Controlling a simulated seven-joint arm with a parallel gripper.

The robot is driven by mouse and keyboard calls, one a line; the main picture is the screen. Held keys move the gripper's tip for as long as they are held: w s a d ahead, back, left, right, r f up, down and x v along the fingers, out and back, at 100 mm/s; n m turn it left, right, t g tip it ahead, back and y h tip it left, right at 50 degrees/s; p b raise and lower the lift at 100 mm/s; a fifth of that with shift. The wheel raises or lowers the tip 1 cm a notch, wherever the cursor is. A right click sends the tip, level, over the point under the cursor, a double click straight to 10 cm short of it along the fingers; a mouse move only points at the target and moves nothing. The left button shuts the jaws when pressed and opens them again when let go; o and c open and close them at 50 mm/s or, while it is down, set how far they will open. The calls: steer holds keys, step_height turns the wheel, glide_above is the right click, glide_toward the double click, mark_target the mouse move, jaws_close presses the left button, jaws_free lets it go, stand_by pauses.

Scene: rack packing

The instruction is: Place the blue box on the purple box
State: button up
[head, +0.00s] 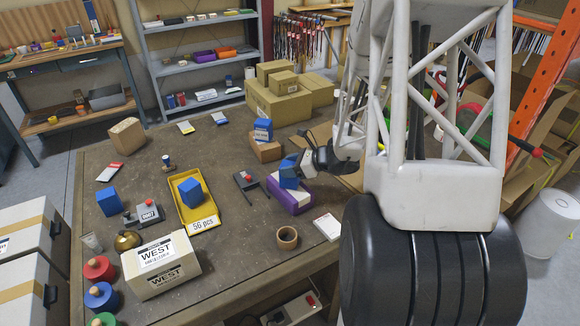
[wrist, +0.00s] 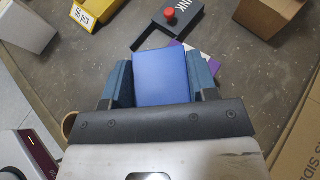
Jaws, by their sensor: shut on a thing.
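My gripper (head: 297,166) is shut on a blue box (head: 289,176), just above the purple box (head: 292,204). In the wrist view the blue box (wrist: 162,78) sits between the two fingers of my gripper (wrist: 160,88). The purple box (wrist: 206,64) shows there only in part, behind and beside the blue box. In the head view the blue box overlaps the purple box's top. I cannot tell whether they touch.
A black device with a red knob (head: 246,181) stands left of the purple box. A brown tape roll (head: 287,238) and white card (head: 327,227) lie nearer. A yellow tray (head: 184,214) holds another blue box (head: 191,191). Cardboard boxes (head: 278,104) stand behind.

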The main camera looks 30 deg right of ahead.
steer(key=shift+f, duration=0.1)
steer(key=o, duration=1)
steer(key=shift+r, duration=0.2)
steer(key=v, duration=1.2)
steer(key=shift+f, duration=0.1)
